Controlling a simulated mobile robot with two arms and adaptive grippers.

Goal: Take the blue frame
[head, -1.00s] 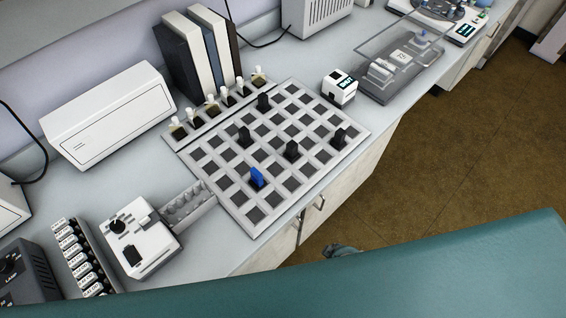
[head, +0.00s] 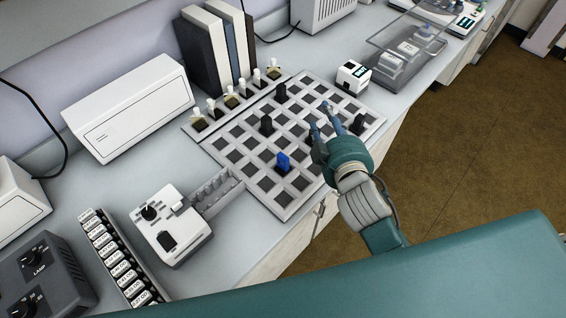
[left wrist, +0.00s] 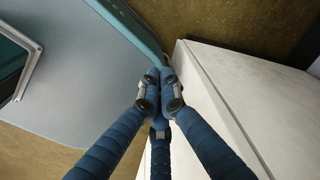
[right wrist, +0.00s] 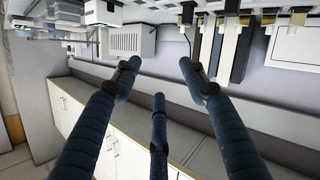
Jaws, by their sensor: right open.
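The blue frame (head: 283,162) stands upright in a slot of the light grey grid board (head: 284,211), near the board's front left part. My right gripper (head: 319,116) is over the right half of the board, to the right of the blue frame and apart from it. Its fingers are spread and empty, as the right wrist view (right wrist: 158,65) also shows. The blue frame cannot be made out in the right wrist view. My left gripper (left wrist: 160,90) has its fingertips together with nothing visible between them; it is outside the head view.
Black frames (head: 266,124) (head: 281,92) (head: 358,123) stand in other slots. White-topped pieces (head: 231,92) line the board's back edge. A white device (head: 170,225) with a grey rack (head: 217,192) is at the left. A clear-covered tray (head: 400,62) stands at the back right.

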